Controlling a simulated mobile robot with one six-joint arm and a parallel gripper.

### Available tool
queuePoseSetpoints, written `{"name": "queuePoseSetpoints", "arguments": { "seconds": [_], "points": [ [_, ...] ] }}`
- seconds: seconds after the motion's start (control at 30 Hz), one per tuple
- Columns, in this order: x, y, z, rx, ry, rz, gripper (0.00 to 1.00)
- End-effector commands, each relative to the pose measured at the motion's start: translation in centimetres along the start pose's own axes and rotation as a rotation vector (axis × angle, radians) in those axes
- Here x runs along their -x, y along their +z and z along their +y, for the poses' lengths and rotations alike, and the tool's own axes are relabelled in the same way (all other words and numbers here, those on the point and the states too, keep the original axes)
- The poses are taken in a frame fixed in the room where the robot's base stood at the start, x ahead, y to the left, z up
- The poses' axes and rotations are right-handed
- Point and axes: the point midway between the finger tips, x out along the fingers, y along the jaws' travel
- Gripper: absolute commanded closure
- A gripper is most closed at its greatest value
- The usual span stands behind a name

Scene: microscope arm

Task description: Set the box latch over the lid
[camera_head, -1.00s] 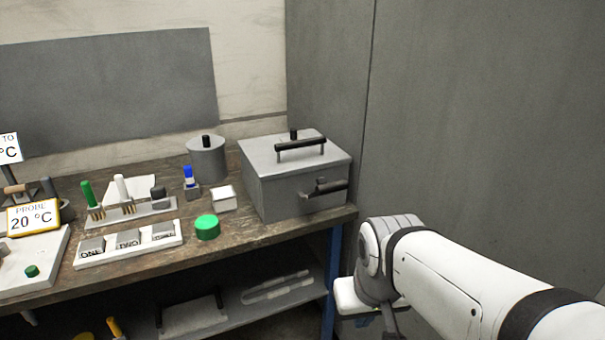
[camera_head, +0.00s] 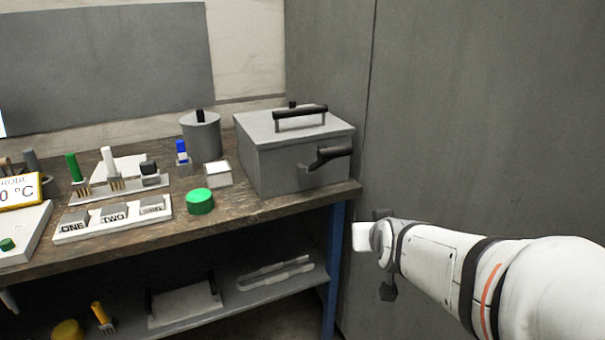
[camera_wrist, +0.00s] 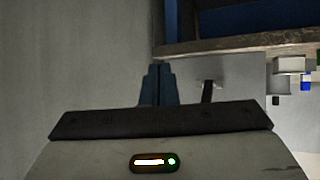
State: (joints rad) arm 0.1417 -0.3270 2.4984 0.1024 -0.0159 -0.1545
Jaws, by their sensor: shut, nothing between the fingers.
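The grey box (camera_head: 290,165) stands at the right end of the workbench. Its lid (camera_head: 262,126) lies on top, with a black bar handle (camera_head: 300,113). The black latch (camera_head: 331,157) sticks out from the right part of the front face, below the lid's edge. My gripper shows in the wrist view with its two blue-grey fingers (camera_wrist: 158,85) together and empty. In that view the latch (camera_wrist: 208,91) is a dark bar to the right of the fingers, apart from them, against the box. In the head view my wrist is right of the bench, and the fingers are not clear.
A grey wall panel (camera_head: 470,110) rises close behind and right of the box. A green round cap (camera_head: 200,202), a small white-topped block (camera_head: 218,174) and a grey canister (camera_head: 203,138) stand left of the box. Space in front of the bench's right end is open.

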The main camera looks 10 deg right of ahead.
Motion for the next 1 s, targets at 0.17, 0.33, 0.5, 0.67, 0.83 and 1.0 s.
{"name": "queuePoseSetpoints", "arguments": {
  "seconds": [0.17,0.33,0.5,0.67,0.83,1.0],
  "points": [
    [-4.5,-0.7,0.0,-0.025,-0.057,0.332,1.0],
    [-5.8,-1.8,-0.2,-0.035,-0.141,0.644,1.0],
    [-5.2,-1.5,-0.7,-0.047,-0.261,0.929,1.0],
    [-3.7,-0.5,-1.1,-0.059,-0.37,1.124,1.0],
    [-2.5,0.1,-1.2,-0.066,-0.437,1.23,1.0],
    [-2.0,0.0,-1.2,-0.068,-0.454,1.253,1.0]
  ]
}}
